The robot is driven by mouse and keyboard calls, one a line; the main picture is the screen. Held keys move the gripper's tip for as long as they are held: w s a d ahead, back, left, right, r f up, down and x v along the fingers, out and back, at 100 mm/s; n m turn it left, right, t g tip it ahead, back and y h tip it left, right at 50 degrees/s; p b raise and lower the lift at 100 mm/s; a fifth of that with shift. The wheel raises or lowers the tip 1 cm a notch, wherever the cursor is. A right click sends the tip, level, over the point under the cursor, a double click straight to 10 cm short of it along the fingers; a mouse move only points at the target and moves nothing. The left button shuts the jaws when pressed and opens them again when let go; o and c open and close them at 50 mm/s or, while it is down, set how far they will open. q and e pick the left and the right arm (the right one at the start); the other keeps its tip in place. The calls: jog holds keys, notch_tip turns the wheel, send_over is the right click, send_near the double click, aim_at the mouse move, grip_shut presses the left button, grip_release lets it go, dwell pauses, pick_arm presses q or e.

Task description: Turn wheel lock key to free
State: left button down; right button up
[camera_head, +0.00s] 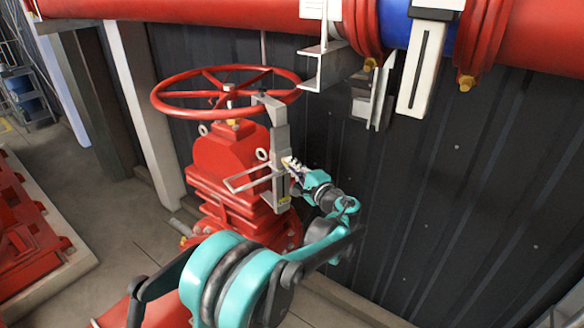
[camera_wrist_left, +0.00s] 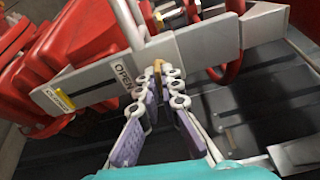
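The wheel lock is a grey metal bracket (camera_head: 281,140) that stands upright beside the red valve and hooks over the rim of the red handwheel (camera_head: 228,92). My right gripper is not in view.
The red valve body (camera_head: 230,165) stands behind and left of the bracket. A thin grey handle (camera_head: 250,180) sticks out left from it. A red pipe (camera_head: 180,10) crosses above. A dark ribbed wall (camera_head: 440,190) is close on the right.

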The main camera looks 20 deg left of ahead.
pick_arm(q)
jog(key=shift+m+g+b, duration=0.4)
jog(key=shift+m+b, duration=0.55)
jog(key=shift+m, duration=2.9)
jog(key=shift+m+g+b, duration=0.4)
jog(key=shift+m+b, duration=0.55)
jog(key=shift+m, duration=2.9)
jog(key=c, duration=1.7)
grip_release()
jog(key=shift+d, duration=0.1)
jog(key=v, duration=1.2)
jog(key=shift+f, duration=0.1)
